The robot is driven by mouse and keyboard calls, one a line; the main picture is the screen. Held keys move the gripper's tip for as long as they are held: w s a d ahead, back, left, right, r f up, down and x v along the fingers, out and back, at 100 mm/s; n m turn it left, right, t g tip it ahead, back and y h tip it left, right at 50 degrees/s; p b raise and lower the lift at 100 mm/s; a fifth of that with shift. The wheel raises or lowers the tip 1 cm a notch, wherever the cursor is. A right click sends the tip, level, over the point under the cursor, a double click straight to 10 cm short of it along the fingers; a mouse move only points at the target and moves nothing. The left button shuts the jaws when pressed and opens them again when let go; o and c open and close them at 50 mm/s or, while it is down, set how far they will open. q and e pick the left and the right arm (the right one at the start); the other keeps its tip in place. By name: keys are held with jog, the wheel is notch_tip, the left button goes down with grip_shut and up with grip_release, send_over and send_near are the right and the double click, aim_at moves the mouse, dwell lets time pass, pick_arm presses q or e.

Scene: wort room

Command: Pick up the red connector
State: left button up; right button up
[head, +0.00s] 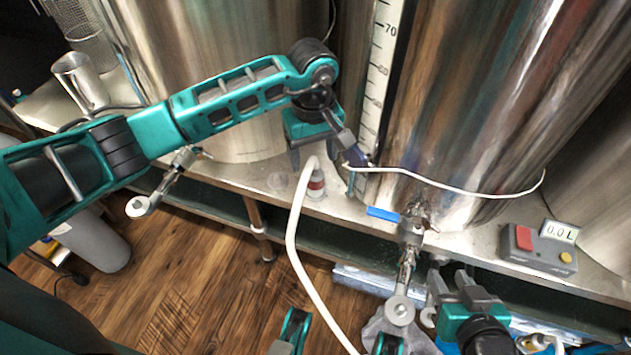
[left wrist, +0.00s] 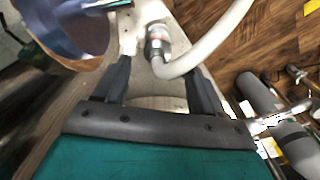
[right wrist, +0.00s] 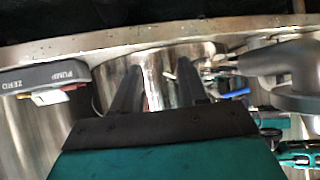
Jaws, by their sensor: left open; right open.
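The red connector (head: 316,186) is a small fitting with a red band on the end of a white hose (head: 296,245). It stands on the metal ledge in front of the tanks. In the left wrist view the connector (left wrist: 158,43) shows beyond the fingertips, roughly between them, with the hose bending away to the right. My left gripper (head: 325,157) is open and empty, just above and behind the connector, apart from it as far as I can tell. My right gripper (head: 450,282) is open and empty at the lower right, below the ledge's front edge; its fingers also show in the right wrist view (right wrist: 157,75).
Steel tanks (head: 480,90) stand behind the ledge (head: 345,212). A blue-handled valve (head: 410,230) juts out at the front, and a second valve (head: 172,180) at the left. A control box (head: 538,250) reading 0.0 L sits at the right. A thin white cord crosses one tank.

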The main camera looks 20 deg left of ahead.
aim_at(315, 166)
pick_arm(q)
jog(key=f+b, duration=0.1)
jog(key=f, duration=0.5)
jog(key=shift+d+f+b, duration=0.2)
jog(key=shift+b, duration=0.15)
jog(key=c, duration=1.2)
